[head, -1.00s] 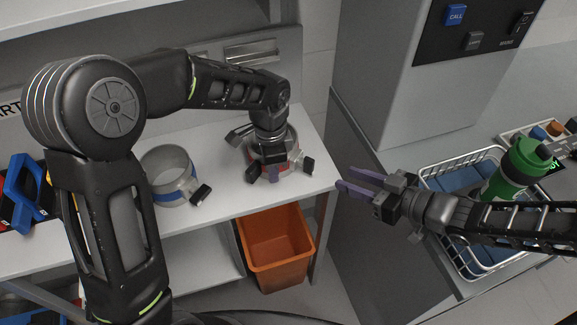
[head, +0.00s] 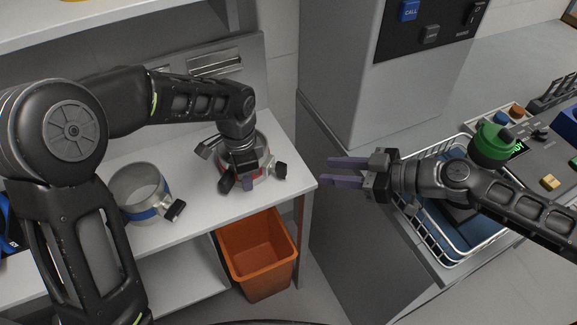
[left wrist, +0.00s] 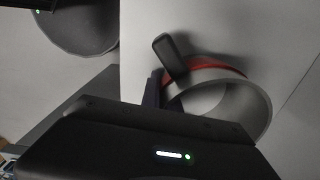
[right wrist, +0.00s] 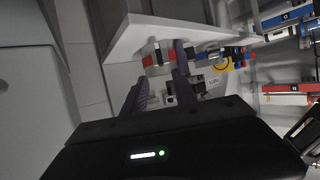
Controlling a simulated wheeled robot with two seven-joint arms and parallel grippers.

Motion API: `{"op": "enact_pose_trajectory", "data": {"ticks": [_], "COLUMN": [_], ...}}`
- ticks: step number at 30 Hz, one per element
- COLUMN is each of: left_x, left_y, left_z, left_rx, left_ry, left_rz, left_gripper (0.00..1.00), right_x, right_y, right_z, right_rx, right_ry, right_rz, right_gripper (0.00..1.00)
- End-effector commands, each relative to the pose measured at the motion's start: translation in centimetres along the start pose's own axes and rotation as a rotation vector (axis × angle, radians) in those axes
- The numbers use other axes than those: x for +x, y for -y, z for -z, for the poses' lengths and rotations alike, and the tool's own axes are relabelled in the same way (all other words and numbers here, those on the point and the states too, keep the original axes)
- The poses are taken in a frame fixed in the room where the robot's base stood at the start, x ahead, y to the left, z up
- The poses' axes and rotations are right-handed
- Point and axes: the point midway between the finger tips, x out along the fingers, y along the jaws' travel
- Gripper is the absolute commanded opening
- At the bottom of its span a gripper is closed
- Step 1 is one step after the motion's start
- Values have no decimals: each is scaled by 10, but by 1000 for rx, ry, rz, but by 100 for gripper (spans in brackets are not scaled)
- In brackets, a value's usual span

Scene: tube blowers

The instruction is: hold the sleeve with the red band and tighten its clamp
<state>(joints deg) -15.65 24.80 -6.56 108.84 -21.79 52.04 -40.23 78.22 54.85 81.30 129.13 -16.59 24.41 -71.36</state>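The grey sleeve with the red band (head: 262,150) stands upright on the white shelf, partly hidden by my left gripper (head: 246,180) over its front. In the left wrist view the sleeve (left wrist: 258,105) is an open ring with its red band (left wrist: 215,69) at the top. A black clamp lever (left wrist: 170,55) sticks out from the band; in the head view a black block (head: 280,170) shows at the sleeve's right. One left purple finger (left wrist: 152,90) is beside the wall; the other is hidden, so its closure is unclear. My right gripper (head: 342,172) is open and empty, right of the shelf end.
A sleeve with a blue band (head: 135,180) and its black lever stands left on the same shelf. An orange bin (head: 260,262) is below.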

Motion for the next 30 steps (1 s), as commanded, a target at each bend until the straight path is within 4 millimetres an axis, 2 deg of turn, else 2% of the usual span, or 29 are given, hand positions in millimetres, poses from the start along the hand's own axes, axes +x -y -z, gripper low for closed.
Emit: {"op": "enact_pose_trajectory", "data": {"ticks": [9,14,20,30], "left_x": [0,0,0,0], "left_y": [0,0,0,0], "left_z": [0,0,0,0], "left_rx": [0,0,0,0], "left_ry": [0,0,0,0], "left_rz": [0,0,0,1], "left_gripper": [0,0,0,0], "right_x": [0,7,33,96], "right_y": [0,1,1,1], "right_z": [1,1,1,1], "right_rx": [-2,-3,-4,-3], "right_ry": [-1,-1,-2,-1], "right_rz": [2,3,5,5], "right_gripper": [34,34,34,34]}}
